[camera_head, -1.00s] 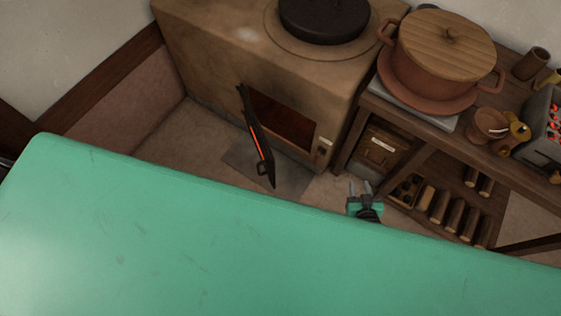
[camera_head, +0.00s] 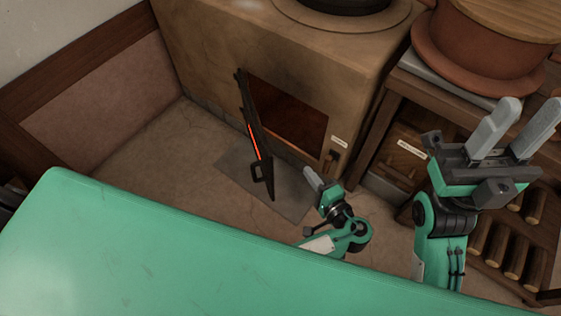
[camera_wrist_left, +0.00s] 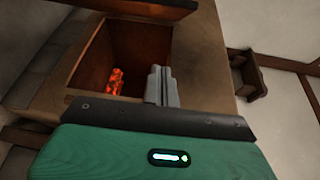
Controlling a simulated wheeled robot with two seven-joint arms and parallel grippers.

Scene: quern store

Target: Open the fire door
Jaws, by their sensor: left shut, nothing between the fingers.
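The fire door (camera_head: 254,138) is a dark panel standing swung out from the left side of the stove's firebox opening (camera_head: 288,115). A red glowing strip runs along it, and its handle (camera_head: 259,172) is low on the side facing out. My left gripper (camera_head: 309,174) is shut and empty, in front of the stove and right of the door, apart from the handle. In the left wrist view its closed fingers (camera_wrist_left: 161,72) appear beside the firebox, where glowing embers (camera_wrist_left: 116,80) show. My right gripper (camera_head: 528,115) is open and empty at the right.
The clay stove (camera_head: 200,70) stands against the wall. My teal body (camera_head: 130,250) fills the front left. Floor is clear left of the door.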

